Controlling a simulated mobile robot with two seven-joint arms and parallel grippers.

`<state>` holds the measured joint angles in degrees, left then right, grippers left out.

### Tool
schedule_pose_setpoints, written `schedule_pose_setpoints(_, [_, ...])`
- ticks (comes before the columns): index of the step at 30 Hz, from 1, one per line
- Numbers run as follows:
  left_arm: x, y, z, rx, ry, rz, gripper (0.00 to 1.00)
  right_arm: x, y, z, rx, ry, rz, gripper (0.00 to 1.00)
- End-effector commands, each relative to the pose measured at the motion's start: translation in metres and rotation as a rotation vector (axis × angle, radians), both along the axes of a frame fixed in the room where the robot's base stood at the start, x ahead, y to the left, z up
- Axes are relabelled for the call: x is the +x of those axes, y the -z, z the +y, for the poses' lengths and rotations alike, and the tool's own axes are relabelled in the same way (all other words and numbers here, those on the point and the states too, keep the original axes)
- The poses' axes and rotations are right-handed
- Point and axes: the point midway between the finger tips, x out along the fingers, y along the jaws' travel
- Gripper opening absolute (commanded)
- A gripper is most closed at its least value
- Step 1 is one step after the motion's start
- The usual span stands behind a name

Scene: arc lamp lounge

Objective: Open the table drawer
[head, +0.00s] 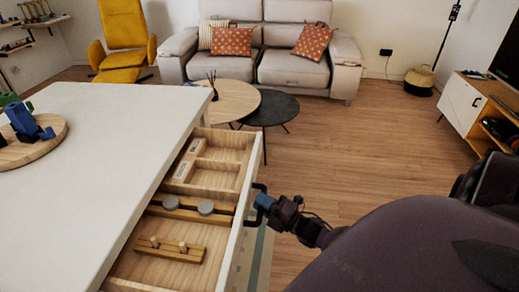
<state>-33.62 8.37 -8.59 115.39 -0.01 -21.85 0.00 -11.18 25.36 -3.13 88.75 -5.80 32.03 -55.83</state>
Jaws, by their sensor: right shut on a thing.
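The white table (95,130) fills the left of the head view. Its drawer (232,230) stands pulled out on the table's right side. The open drawer shows wooden compartments with a small wooden block with pegs, round grey pieces and small pale boxes inside. A dark handle (260,188) is on the drawer's outer front face. My right gripper (262,203) is shut on the handle, and my right arm reaches in from the lower right. My left gripper is not in view.
A round wooden tray (40,143) with blue and green items sits on the tabletop. Two low round tables, a light one (232,100) and a dark one (270,108), stand beyond the drawer before a grey sofa (275,62). The wooden floor to the right is clear.

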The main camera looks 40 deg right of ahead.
Motion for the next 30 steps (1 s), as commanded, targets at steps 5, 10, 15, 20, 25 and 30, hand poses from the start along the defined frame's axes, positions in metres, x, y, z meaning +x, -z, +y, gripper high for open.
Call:
schedule_pose_setpoints(5, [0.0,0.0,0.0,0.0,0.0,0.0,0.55,0.0,0.001,0.0,0.0,0.0,0.002,0.22])
schedule_pose_setpoints(10, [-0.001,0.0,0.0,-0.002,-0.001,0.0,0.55,0.0,0.001,0.0,0.001,0.0,0.001,0.44])
schedule_pose_setpoints(15, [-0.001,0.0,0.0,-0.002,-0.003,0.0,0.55,0.0,0.0,0.0,0.0,0.0,0.001,0.44])
schedule_pose_setpoints(20, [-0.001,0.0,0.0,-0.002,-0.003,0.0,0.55,-0.004,0.001,-0.001,0.0,0.001,0.001,0.44])
schedule_pose_setpoints(25, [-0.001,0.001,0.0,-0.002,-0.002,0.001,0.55,-0.024,0.006,-0.007,0.0,0.002,0.003,0.44])
schedule_pose_setpoints(30, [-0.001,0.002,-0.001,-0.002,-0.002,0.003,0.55,-0.054,0.011,-0.014,-0.001,0.002,0.005,0.44])
